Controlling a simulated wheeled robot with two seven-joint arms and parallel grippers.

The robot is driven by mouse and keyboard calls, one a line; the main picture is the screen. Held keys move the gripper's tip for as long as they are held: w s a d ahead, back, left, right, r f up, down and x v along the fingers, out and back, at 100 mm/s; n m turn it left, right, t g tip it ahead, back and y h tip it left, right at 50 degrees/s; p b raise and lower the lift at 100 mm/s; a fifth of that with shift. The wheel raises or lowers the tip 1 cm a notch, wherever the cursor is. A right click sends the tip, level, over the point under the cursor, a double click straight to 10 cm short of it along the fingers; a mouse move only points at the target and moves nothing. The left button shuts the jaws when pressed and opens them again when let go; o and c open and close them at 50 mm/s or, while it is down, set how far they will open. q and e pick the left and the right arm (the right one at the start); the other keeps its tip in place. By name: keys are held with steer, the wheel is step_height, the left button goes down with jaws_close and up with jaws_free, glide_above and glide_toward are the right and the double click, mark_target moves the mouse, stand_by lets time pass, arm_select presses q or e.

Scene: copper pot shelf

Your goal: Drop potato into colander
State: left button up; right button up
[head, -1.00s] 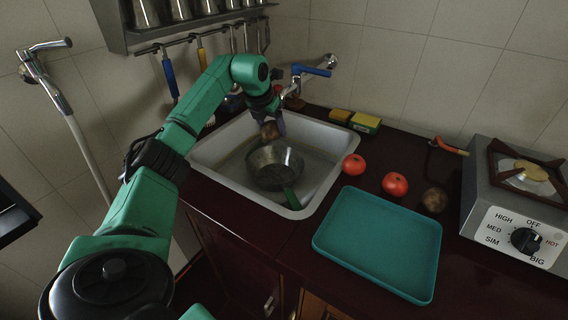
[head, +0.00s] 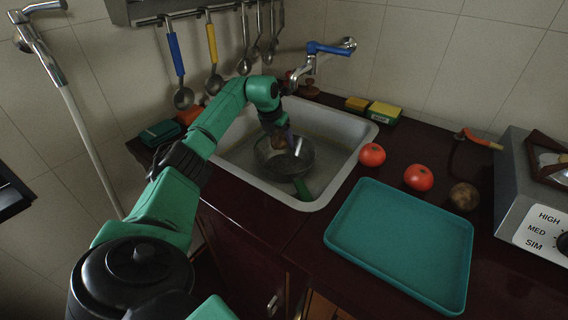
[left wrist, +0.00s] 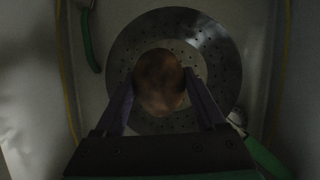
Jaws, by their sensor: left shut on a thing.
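My left gripper (head: 279,136) is shut on a brown potato (head: 279,144) just above the metal colander (head: 298,164), near its back rim in the head view. The colander stands in the sink (head: 330,177) and has a green handle. In the left wrist view, the potato (left wrist: 159,80) sits between the two fingers (left wrist: 160,92), over the middle of the perforated colander (left wrist: 212,48). A gap to the colander's bottom is hard to judge. Another brown potato (head: 464,197) lies on the counter. My right gripper is not in view.
Two tomatoes (head: 372,154) (head: 418,177) lie right of the sink. A teal tray (head: 400,245) is in front of them. The faucet (head: 312,60) and sponges (head: 384,111) are behind; ladles (head: 183,97) hang on the wall. A stove (head: 540,215) stands at right.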

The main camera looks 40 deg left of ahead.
arm_select(q)
steer(key=shift+r, duration=0.15)
steer(key=o, duration=1.5)
steer(key=shift+c, duration=0.2)
steer(key=v, duration=1.4)
steer(key=shift+s+r, duration=0.2)
steer(key=shift+r, duration=0.05)
